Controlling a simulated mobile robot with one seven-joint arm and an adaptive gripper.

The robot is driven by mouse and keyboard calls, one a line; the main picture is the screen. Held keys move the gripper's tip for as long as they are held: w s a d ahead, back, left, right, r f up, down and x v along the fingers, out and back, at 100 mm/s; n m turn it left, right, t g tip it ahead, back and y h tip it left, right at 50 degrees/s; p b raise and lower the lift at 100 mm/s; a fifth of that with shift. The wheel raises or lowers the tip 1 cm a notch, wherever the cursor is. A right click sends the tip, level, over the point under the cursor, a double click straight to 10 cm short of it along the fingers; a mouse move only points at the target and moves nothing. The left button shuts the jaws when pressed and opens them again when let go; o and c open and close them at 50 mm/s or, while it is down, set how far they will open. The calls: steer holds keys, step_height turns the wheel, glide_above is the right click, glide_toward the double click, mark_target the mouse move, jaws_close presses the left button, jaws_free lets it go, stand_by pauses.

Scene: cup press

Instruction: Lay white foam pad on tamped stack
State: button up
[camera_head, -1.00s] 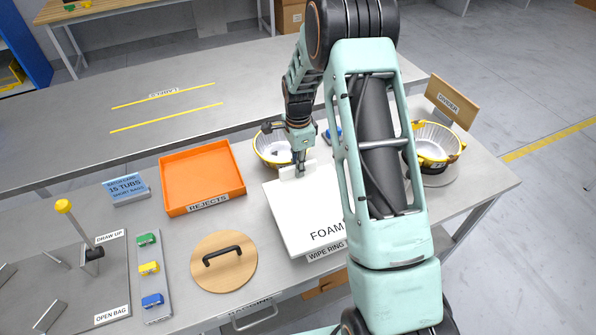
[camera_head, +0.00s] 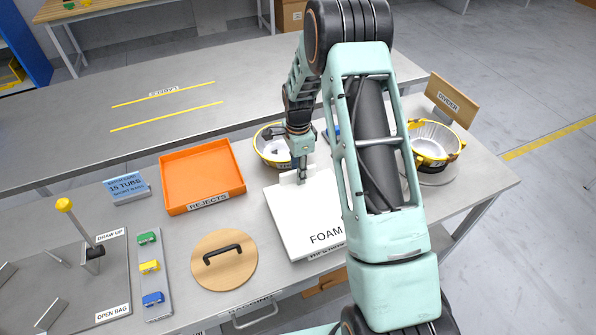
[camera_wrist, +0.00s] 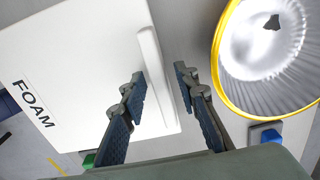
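The white foam pad (camera_head: 300,220), marked FOAM, lies on the bench and has a raised ridge (camera_head: 288,179) along its far edge. In the wrist view the pad (camera_wrist: 70,60) is at the left and its ridge (camera_wrist: 152,70) is near the middle. My gripper (camera_wrist: 160,78) is open at the ridge. One finger is at the pad side, close to the ridge; the other is apart, beyond the pad's edge. A yellow-rimmed fluted tub (camera_wrist: 268,60) is beside it. Another such tub (camera_head: 434,140) stands at the right, partly behind my arm. No tamped stack can be made out.
An orange REJECTS tray (camera_head: 203,180) is left of the pad. A round wooden lid (camera_head: 238,280) with a black handle lies at front left. A DANGER board (camera_head: 448,100) stands behind the right tub. The bench's back left is mostly clear.

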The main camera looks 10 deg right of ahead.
steer(key=r, duration=0.6)
steer(key=r+b, duration=0.1)
steer(key=r, duration=0.2)
steer(key=shift+w+d+r, duration=0.15)
steer(key=shift+w+r, duration=0.1)
steer(key=shift+w, duration=0.05)
steer(key=shift+o, duration=0.5)
steer(key=shift+r, duration=0.45)
steer(key=b, duration=0.4)
steer(key=shift+s+a+f+b, duration=0.25)
steer(key=shift+a+f+b, duration=0.05)
steer(key=shift+f, duration=0.05)
step_height(320, 180, down, 10)
steer(key=shift+d+r+p, duration=0.1)
steer(key=shift+d+p, duration=0.05)
steer(key=shift+p, duration=0.3)
jaws_close()
